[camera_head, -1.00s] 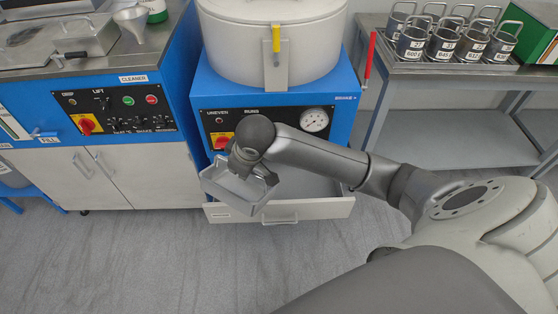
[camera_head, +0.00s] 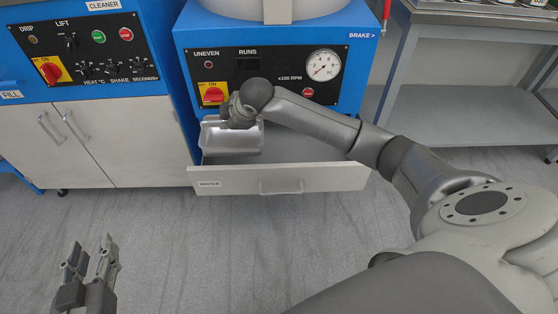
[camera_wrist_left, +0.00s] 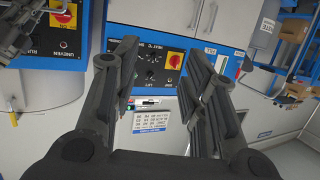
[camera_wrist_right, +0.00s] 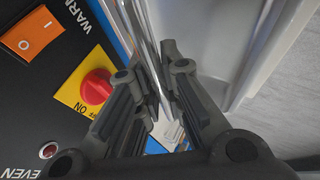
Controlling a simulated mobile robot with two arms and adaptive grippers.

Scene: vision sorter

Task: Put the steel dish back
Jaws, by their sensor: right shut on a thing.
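The steel dish (camera_head: 232,140) is a shallow rectangular metal pan, in the head view in front of the blue machine, over the left part of an open drawer (camera_head: 330,178) labelled WATER. My right gripper (camera_head: 238,118) is shut on its rim, and the dish hangs below it. In the right wrist view a thin metal wall of the dish (camera_wrist_right: 150,45) runs between the fingers (camera_wrist_right: 165,100). I cannot tell whether the dish touches the drawer. My left gripper (camera_head: 90,258) is open and empty at the lower left; its spread fingers (camera_wrist_left: 168,85) show in the left wrist view.
The machine's panel with a red switch (camera_head: 213,95) and a gauge (camera_head: 322,66) is close behind the right gripper. The cleaner cabinet (camera_head: 100,145) stands left, a steel bench (camera_head: 460,105) right. The floor (camera_head: 190,250) before the drawer is clear.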

